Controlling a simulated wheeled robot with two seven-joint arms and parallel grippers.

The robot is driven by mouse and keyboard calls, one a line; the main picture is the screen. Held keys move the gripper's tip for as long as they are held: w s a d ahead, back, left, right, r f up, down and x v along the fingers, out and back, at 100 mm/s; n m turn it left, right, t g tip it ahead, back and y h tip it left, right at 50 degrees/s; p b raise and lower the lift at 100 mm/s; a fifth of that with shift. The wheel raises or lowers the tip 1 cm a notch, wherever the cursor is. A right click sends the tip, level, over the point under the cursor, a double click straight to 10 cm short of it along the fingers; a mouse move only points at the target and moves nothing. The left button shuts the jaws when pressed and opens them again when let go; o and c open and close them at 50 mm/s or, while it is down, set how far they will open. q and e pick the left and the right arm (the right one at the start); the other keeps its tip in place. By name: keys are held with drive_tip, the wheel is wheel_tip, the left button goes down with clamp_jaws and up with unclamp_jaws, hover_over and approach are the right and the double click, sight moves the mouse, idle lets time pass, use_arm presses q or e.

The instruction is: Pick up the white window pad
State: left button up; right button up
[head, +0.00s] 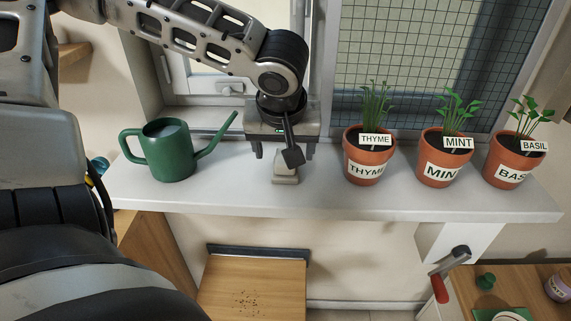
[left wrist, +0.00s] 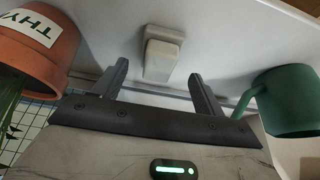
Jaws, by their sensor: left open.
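The white window pad (head: 286,174) is a small off-white block with a narrower raised part on a wider base. It sits on the white windowsill between the watering can and the thyme pot. In the left wrist view the pad (left wrist: 160,54) lies just beyond the fingertips, roughly centred between them. My left gripper (head: 281,154) is open and empty, pointing down behind and above the pad. Its two fingers (left wrist: 158,76) are spread on either side, apart from the pad. A dark part in front of the gripper hides some of it in the head view. My right gripper is out of view.
A green watering can (head: 169,153) stands left, its spout reaching toward my gripper. Potted thyme (head: 367,160), mint (head: 442,163) and basil (head: 512,165) stand right. The windowsill (head: 330,202) ends at a front edge above a wooden surface (head: 252,280).

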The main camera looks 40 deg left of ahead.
use_arm(q)
drive_tip(key=shift+x, duration=1.6)
drive_tip(key=shift+d, duration=0.1)
drive_tip(key=shift+c, duration=0.3)
drive_tip(key=c, duration=1)
drive_tip(key=shift+r, duration=0.1)
drive_tip(key=shift+r, duration=0.55)
drive_tip(key=s+d+r, duration=0.2)
drive_tip(key=s+r, duration=0.1)
drive_tip(key=r, duration=0.1)
drive_tip(key=s+d+r+b, duration=0.1)
drive_tip(key=s+d+r, duration=0.2)
drive_tip(key=s, duration=0.1)
drive_tip(key=s+d+r, duration=0.3)
drive_tip(key=s+r, duration=0.1)
drive_tip(key=shift+s+d+r, duration=0.1)
drive_tip(key=shift+d+r, duration=0.15)
drive_tip(key=shift+r, duration=0.15)
